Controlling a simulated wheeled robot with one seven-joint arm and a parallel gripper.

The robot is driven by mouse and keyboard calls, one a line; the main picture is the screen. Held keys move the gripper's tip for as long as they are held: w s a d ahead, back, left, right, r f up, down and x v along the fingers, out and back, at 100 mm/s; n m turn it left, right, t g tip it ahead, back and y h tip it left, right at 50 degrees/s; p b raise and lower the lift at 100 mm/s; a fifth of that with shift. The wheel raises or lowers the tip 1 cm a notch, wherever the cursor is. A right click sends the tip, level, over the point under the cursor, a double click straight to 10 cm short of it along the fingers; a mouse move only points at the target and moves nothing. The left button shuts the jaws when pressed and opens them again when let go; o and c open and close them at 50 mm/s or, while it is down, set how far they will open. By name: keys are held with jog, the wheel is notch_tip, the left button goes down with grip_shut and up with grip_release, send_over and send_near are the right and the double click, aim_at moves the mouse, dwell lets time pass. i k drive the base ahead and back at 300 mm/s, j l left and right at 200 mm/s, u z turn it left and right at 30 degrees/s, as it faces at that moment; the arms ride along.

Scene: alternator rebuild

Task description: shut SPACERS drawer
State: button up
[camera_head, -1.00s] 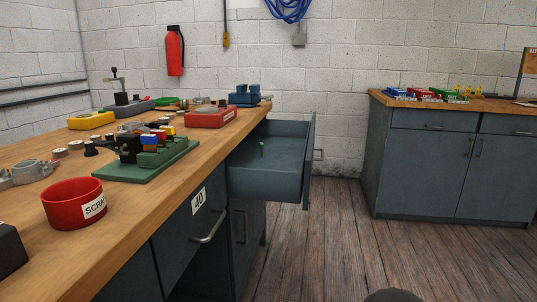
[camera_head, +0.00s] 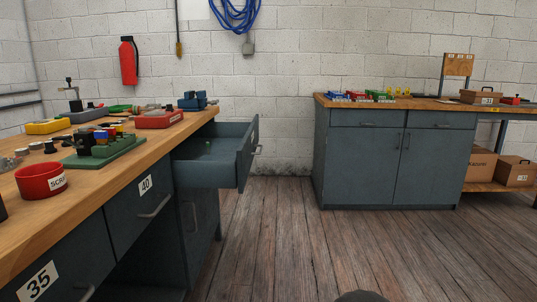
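A grey-blue drawer (camera_head: 212,174) stands pulled out of the left workbench, near its far end. Its front panel (camera_head: 248,152) faces right and carries a metal handle (camera_head: 257,150). A small green item (camera_head: 209,145) lies inside it. No SPACERS label is readable on the drawer from this side. My gripper is not in view. A dark rounded shape at the bottom edge is too cropped to identify.
The left workbench (camera_head: 27,228) holds a red SCRAP bowl (camera_head: 40,181), a green fixture and several parts. Closed drawers marked 40 and 35 are below. A second cabinet (camera_head: 372,160) stands at the back right. The wooden floor (camera_head: 290,240) between is clear.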

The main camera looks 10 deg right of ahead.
aim_at(233, 145)
jog(key=k+l, duration=0.2)
jog(key=k, duration=0.2)
jog(key=i+j, duration=1.05)
jog(key=i, duration=0.15)
